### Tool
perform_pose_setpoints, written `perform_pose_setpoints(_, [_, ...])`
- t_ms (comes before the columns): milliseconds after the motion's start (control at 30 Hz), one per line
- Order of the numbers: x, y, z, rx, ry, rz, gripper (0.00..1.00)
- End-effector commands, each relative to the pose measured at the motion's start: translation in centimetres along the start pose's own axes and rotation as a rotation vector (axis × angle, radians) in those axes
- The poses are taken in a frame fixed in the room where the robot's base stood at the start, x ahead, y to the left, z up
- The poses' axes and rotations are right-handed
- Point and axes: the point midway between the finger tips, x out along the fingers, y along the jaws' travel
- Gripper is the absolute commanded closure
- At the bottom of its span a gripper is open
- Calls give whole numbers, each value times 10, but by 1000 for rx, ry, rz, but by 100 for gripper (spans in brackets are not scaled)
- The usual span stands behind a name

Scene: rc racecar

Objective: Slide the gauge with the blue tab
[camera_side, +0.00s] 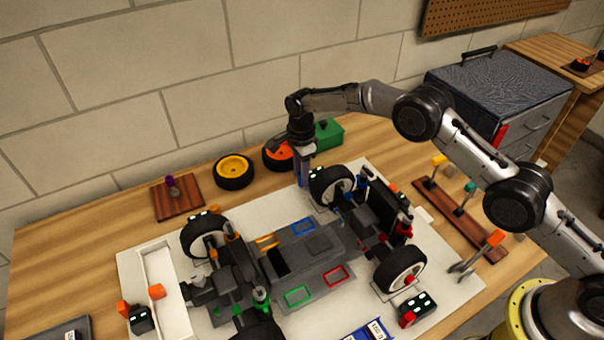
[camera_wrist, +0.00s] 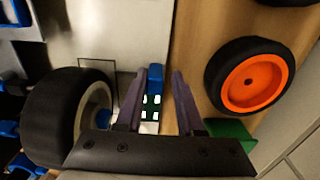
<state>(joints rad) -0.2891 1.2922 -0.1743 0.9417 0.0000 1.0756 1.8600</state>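The gauge (camera_wrist: 151,104) with the blue tab (camera_wrist: 155,74) shows in the wrist view as a dark block with pale green-white lit squares. It lies on the white board near its edge, beside a black tyre with a white rim. My gripper (camera_wrist: 162,76) points down over it, with its two dark fingers apart. The blue tab appears between the fingertips, closer to the left finger; a gap shows on its right. I cannot tell whether a finger touches it. In the side view my gripper (camera_side: 303,184) is behind the car's rear wheel (camera_side: 332,186), and the gauge is mostly hidden.
The RC car chassis (camera_side: 305,250) fills the white board (camera_side: 455,275). Gauges with a red tab (camera_side: 407,319) and an orange tab (camera_side: 123,308) stand near other corners. An orange-rimmed wheel (camera_wrist: 250,82) and green box (camera_side: 328,133) lie close to my gripper.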

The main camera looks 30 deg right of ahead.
Motion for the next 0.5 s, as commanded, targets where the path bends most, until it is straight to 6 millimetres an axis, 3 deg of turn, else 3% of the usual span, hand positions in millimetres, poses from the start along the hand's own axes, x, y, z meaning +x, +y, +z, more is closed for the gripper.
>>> perform_pose_setpoints(267, [-4, 0, 0, 0, 0, 1, 65])
perform_pose_setpoints(500, [-38, 0, 0, 0, -1, -2, 65])
